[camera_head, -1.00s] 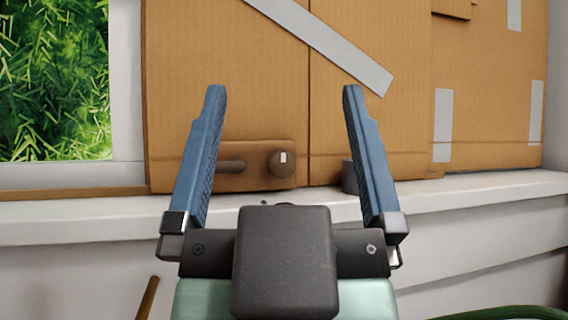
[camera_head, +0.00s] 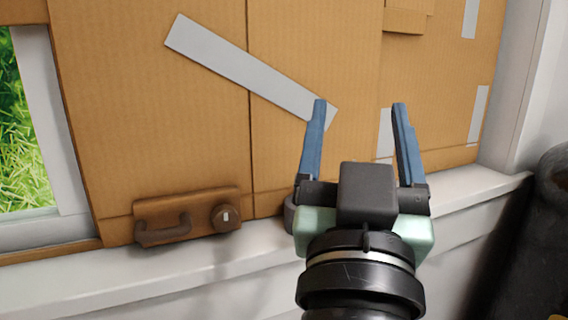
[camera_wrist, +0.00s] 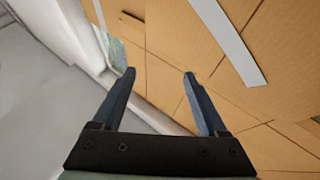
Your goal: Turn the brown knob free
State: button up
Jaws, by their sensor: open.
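The brown knob (camera_head: 226,217) is round with a small white mark. It sits at the right end of a brown plate (camera_head: 187,208) low on the cardboard panel, just above the white sill, with a curved brown handle (camera_head: 164,232) to its left. My gripper (camera_head: 359,104) is open and empty, its two blue fingers pointing up in front of the cardboard. It is to the right of the knob and apart from it. In the wrist view my open fingers (camera_wrist: 160,74) face cardboard and a grey tape strip; I cannot make out the knob there.
Cardboard panels (camera_head: 150,110) with grey tape strips (camera_head: 250,70) cover the window. The white sill (camera_head: 130,275) runs below them. A dark round object (camera_head: 290,213) stands on the sill, partly hidden by my gripper. A large black container (camera_head: 535,240) is at the far right.

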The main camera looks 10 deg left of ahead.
aim_at(226, 224)
jog(key=w+a+r+m+g+y+p, duration=0.1)
jog(key=w+a+r+g+y+p, duration=0.4)
jog(key=p, duration=1.8)
jog(key=s+a+f+m+g+y+p, duration=0.5)
jog(key=a+f+m+p, duration=0.15)
jog(key=f+m, duration=0.5)
jog(key=s+d+f+m+t+h, duration=0.1)
jog(key=s+f+m, duration=0.2)
jog(key=f+m, duration=0.35)
jog(key=s+d+f+m+t, duration=0.1)
jog(key=s+d+f+m, duration=0.2)
jog(key=m, duration=0.6)
jog(key=x, duration=0.4)
jog(key=p+x, duration=0.1)
jog(key=x, duration=0.3)
jog(key=a+x, duration=0.1)
jog(key=x, duration=0.3)
jog(key=shift+a+r+p, duration=0.15)
jog(key=shift+a+p, duration=0.15)
jog(key=shift+p, duration=0.05)
